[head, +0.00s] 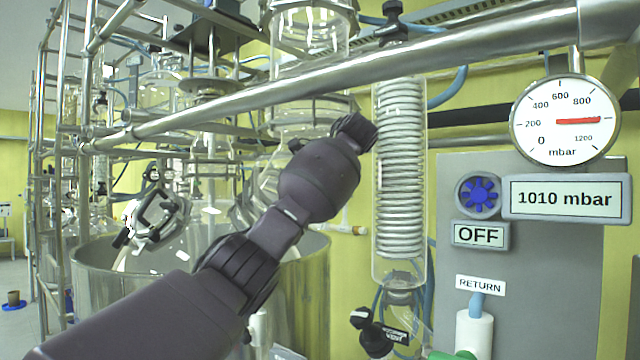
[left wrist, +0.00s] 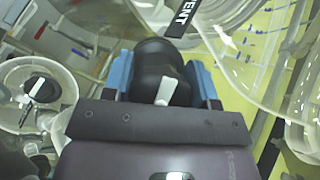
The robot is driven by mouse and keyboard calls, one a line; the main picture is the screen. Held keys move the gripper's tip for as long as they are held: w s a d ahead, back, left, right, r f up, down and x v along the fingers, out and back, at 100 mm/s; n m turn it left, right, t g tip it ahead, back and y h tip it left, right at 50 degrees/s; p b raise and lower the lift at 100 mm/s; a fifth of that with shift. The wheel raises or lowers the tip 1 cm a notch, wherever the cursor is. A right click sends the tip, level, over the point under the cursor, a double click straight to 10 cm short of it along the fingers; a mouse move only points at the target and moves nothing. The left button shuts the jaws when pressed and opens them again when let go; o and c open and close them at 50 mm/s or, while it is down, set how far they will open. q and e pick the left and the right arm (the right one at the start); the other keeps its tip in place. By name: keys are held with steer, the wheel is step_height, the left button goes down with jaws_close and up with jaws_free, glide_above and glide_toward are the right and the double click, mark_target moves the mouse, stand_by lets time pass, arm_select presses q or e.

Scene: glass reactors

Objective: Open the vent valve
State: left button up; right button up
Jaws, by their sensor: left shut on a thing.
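In the left wrist view, my left gripper (left wrist: 161,76) has its two blue-padded fingers on opposite sides of a round black valve knob (left wrist: 157,60) and is shut on it. A white pointer mark (left wrist: 165,92) shows on the knob. A black label reading VENT (left wrist: 183,18) is just beyond the knob, so this is the vent valve. In the head view, my left arm reaches from the lower left up to the middle, and I cannot make out its fingers there. How far the valve is turned I cannot tell. My right gripper is not in view.
A steel pipe (head: 330,84) crosses above my arm. A glass coil condenser (head: 400,170) stands right of it, and a steel vessel (head: 110,300) behind it. A round gauge (head: 562,140) and a display (head: 565,199) reading 1010 mbar are at the right, above an OFF sign (head: 480,235).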

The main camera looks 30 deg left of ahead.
arm_select(q)
steer(key=n+h, duration=0.1)
steer(key=n, duration=0.2)
steer(key=n+g+h, duration=0.1)
steer(key=n, duration=0.2)
steer(key=shift+d+f+n+h, duration=0.15)
steer(key=shift+d+n+h, duration=0.05)
steer(key=shift+n+h, duration=0.1)
steer(key=n+h, duration=0.1)
steer(key=n, duration=0.2)
steer(key=shift+s+d+f+g, duration=0.1)
steer(key=shift+g, duration=0.2)
steer(key=n+h, duration=0.1)
steer(key=n, duration=0.2)
steer(key=shift+d+n+h, duration=0.1)
steer(key=shift+n+h, duration=0.2)
steer(key=n+h, duration=0.1)
steer(key=n, duration=0.1)
steer(key=n+t+h, duration=0.1)
steer(key=n, duration=0.2)
steer(key=shift+d+f+t, duration=0.1)
steer(key=shift+d+t, duration=0.05)
steer(key=shift+t, duration=0.15)
steer(key=n, duration=0.1)
steer(key=n+t+h, duration=0.1)
steer(key=n, duration=0.3)
steer(key=shift+w+d+t, duration=0.15)
steer(key=shift+w+t, duration=0.15)
steer(key=shift+n+h, duration=0.3)
steer(key=shift+n, duration=0.2)
